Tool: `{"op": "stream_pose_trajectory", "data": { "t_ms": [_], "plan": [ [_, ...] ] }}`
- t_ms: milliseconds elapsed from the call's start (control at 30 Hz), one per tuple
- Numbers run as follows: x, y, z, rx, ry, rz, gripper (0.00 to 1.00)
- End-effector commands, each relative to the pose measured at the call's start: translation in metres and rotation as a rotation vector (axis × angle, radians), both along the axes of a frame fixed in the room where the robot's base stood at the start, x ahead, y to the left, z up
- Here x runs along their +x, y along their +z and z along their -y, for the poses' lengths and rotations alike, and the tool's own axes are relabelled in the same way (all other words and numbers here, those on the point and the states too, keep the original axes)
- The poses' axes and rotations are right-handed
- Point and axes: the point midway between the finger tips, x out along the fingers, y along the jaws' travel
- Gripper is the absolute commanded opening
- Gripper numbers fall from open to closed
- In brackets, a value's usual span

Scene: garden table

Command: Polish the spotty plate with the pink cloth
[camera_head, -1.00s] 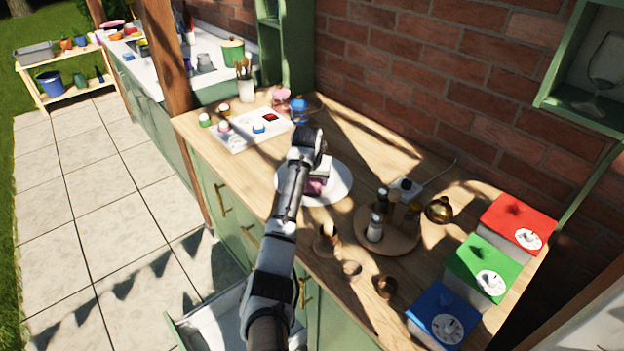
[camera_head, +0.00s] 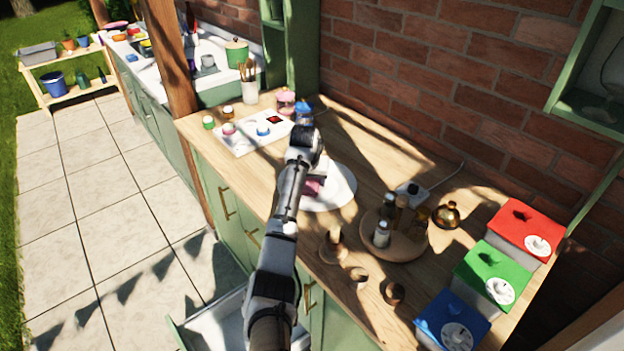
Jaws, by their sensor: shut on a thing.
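The white plate (camera_head: 340,196) lies on the wooden counter, partly hidden behind my arm; I cannot make out spots on it at this size. The pink cloth (camera_head: 313,187) is at the plate's left half, below my gripper (camera_head: 314,176). My gripper points down over the plate and is shut on the cloth. The fingertips are mostly hidden by my own wrist, and I cannot tell how firmly the cloth touches the plate.
A round wooden tray (camera_head: 407,252) with bottles stands right of the plate. A white panel (camera_head: 240,146) with small coloured jars lies behind left. Red (camera_head: 525,228), green (camera_head: 492,272) and blue (camera_head: 450,325) lidded boxes line the right end. An open drawer (camera_head: 215,325) juts out below.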

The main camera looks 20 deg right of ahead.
Motion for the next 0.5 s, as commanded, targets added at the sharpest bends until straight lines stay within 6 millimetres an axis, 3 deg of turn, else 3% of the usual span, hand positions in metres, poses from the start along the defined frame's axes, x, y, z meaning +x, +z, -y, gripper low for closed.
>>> {"op": "stream_pose_trajectory", "data": {
  "t_ms": [167, 367, 500],
  "plan": [
    [0.001, 0.0, -0.002, 0.0, 0.0, -0.001, 0.44],
    [0.003, 0.039, -0.003, -0.001, 0.002, 0.004, 0.44],
    [0.004, 0.045, -0.004, 0.0, 0.002, 0.001, 0.44]
  ]
}}
